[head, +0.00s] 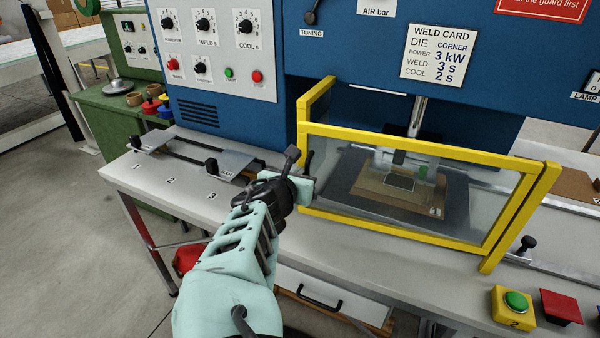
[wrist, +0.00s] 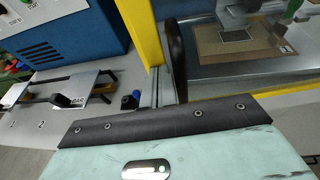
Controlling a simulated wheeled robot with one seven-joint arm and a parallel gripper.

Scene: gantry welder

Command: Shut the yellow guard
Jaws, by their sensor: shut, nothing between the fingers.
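The yellow guard (head: 400,137) is a yellow frame with a clear panel, standing in front of the welding die on the bench. Its left post also shows in the wrist view (wrist: 140,30). My gripper (head: 304,178) is at the guard's lower left corner, shut and empty. A dark upright piece (wrist: 175,62) stands beside the left post in the wrist view; I cannot tell whether it is a handle or my finger. Contact with the guard is unclear. At the right end two yellow bars stand side by side.
The die bed with a brown board (head: 400,195) lies behind the clear panel. A sliding fixture (head: 215,162) sits on the bench to the left. A rail knob (head: 528,242) stands right of the guard.

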